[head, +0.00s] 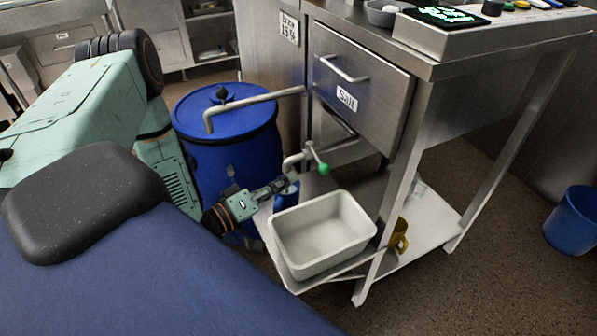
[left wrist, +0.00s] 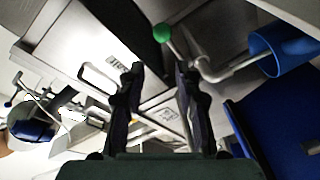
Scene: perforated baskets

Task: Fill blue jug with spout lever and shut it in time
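The blue jug (head: 287,196) is partly hidden behind my left gripper and the white basin in the head view; it shows at the upper right of the left wrist view (left wrist: 284,52). The bent metal spout ends at its mouth. The spout lever has a green ball knob (head: 323,169), which also shows in the left wrist view (left wrist: 162,32). My left gripper (head: 284,184) is beside the jug, below and left of the knob. Its fingers (left wrist: 160,72) are apart and empty, with the knob beyond the tips, not touched. The jug's fill level is hidden. My right gripper is out of view.
A white basin (head: 350,249) stands on the low shelf right of my left gripper. A blue drum (head: 225,150) with a bent pipe stands behind. A table leg (head: 389,215), a mustard mug (head: 399,236) and a drawer marked Salt (head: 375,84) are close by.

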